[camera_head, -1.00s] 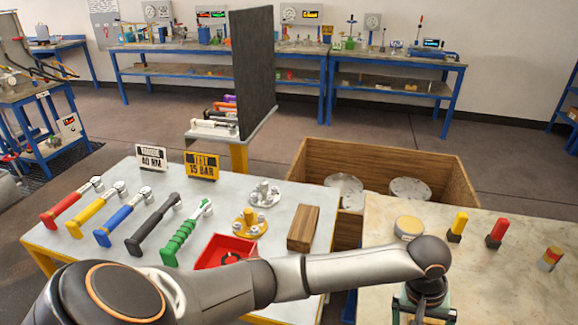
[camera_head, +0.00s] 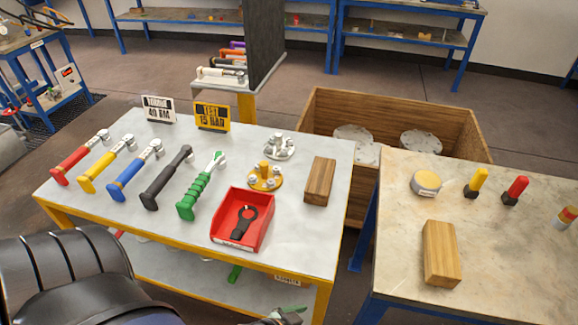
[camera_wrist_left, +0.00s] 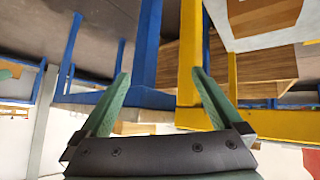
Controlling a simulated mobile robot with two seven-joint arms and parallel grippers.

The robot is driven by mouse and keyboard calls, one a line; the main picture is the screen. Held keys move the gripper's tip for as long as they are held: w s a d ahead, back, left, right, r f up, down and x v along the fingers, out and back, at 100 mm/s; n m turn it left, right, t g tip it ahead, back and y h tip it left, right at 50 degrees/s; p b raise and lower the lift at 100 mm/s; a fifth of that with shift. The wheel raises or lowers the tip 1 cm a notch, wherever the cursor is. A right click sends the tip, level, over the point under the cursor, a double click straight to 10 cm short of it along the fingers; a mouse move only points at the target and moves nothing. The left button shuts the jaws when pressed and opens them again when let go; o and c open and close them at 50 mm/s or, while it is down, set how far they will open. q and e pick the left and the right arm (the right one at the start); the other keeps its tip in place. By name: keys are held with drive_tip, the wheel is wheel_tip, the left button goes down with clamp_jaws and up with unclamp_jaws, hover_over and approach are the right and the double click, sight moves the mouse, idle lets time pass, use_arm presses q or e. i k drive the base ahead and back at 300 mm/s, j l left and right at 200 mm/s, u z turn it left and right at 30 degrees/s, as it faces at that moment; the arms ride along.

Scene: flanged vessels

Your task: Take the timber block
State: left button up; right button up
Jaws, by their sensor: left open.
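One timber block (camera_head: 319,181) lies on the white table at its right end, beside the red bin. A second timber block (camera_head: 441,253) lies on the stone-topped right table near its front left. My left arm comes in at the lower left of the head view, and only a small part of its far end shows at the bottom edge. In the left wrist view my left gripper (camera_wrist_left: 160,75) is open, with nothing between its green fingers. Blue and yellow table frames show beyond it. My right gripper is not in view.
The red bin (camera_head: 243,220) holds a dark ringed part. Several wrenches lie to its left, and two flanged vessels (camera_head: 265,176) stand behind it. A wooden crate (camera_head: 470,130) is behind. A gap separates the tables.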

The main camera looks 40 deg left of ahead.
sight(317, 190)
drive_tip(key=i+j+u, duration=0.1)
drive_tip(key=j+u, duration=0.15)
drive_tip(key=u, duration=0.15)
drive_tip(key=i+j+u, duration=0.15)
drive_tip(key=u, duration=0.25)
